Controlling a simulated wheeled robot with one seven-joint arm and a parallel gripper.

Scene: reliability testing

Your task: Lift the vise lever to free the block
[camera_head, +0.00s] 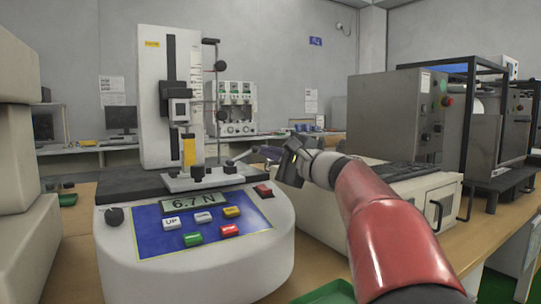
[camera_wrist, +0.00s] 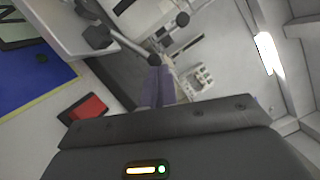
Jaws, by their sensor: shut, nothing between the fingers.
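The vise (camera_head: 205,181) sits on the black plate of the test machine. Its thin metal lever (camera_head: 241,157) points right and slants a little upward from a dark pivot. In the wrist view the lever (camera_wrist: 128,47) ends in a black ball knob (camera_wrist: 155,59). My gripper (camera_head: 264,152) comes in from the right, with its fingertips close to the knob. In the wrist view the shut fingers (camera_wrist: 158,83) hold nothing, and their tips are right at the knob; I cannot tell whether they touch it. I cannot make out the block clearly between the jaws.
The tester's column (camera_head: 154,95) rises behind the vise, with a yellow-fronted part (camera_head: 188,150) above it. The front panel (camera_head: 200,220) has several buttons and a display reading 6.7 N. A red button (camera_head: 263,190) lies below my gripper. Grey cabinets (camera_head: 390,112) stand to the right.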

